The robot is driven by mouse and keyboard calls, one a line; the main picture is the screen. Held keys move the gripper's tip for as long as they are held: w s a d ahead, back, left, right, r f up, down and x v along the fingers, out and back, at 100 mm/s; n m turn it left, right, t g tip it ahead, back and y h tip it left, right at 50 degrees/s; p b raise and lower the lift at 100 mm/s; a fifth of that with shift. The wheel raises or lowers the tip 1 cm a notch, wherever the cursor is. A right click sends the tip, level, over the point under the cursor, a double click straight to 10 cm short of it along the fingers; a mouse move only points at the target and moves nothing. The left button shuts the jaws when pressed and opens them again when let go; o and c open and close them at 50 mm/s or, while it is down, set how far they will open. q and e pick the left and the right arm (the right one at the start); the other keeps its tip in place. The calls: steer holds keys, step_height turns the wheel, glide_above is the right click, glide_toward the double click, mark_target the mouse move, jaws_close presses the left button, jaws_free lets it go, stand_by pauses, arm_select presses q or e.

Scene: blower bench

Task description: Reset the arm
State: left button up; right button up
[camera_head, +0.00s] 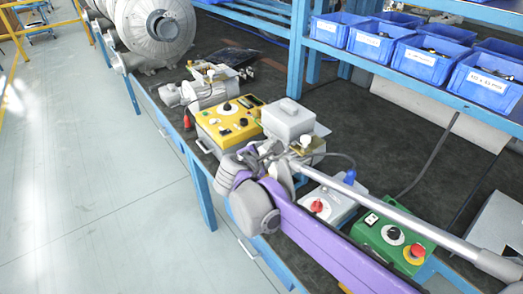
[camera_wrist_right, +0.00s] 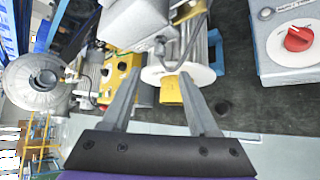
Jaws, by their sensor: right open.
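My right arm, with a purple link (camera_head: 325,245), reaches in from the lower right in the head view. My right gripper (camera_head: 268,152) is over the bench's front edge, close to a grey box-topped unit (camera_head: 288,118). In the right wrist view my right gripper (camera_wrist_right: 158,76) has its two fingers apart. A white round flange (camera_wrist_right: 190,74) and a yellow block (camera_wrist_right: 170,92) show beyond and between the fingers, and nothing is clearly held. Whether the fingers touch the unit cannot be told. My left gripper is in neither view.
The dark bench top (camera_head: 370,135) carries a yellow control box (camera_head: 228,122), a small motor (camera_head: 205,90), a white box with a red knob (camera_head: 330,203) and a green box (camera_head: 392,238). Blue bins (camera_head: 425,58) line the shelf.

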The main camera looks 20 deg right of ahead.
steer(key=s+f+m+g+y+p, duration=0.2)
steer(key=s+f+m, duration=0.3)
steer(key=s+m, duration=0.4)
steer(key=s+f+m+g+y+p, duration=0.2)
steer(key=s+m, duration=0.7)
steer(key=s, duration=1.1)
step_height(320, 180, down, 4)
steer(key=y, duration=0.2)
steer(key=shift+a+y, duration=0.15)
steer(key=shift+y, duration=0.25)
steer(key=shift+c, duration=0.7)
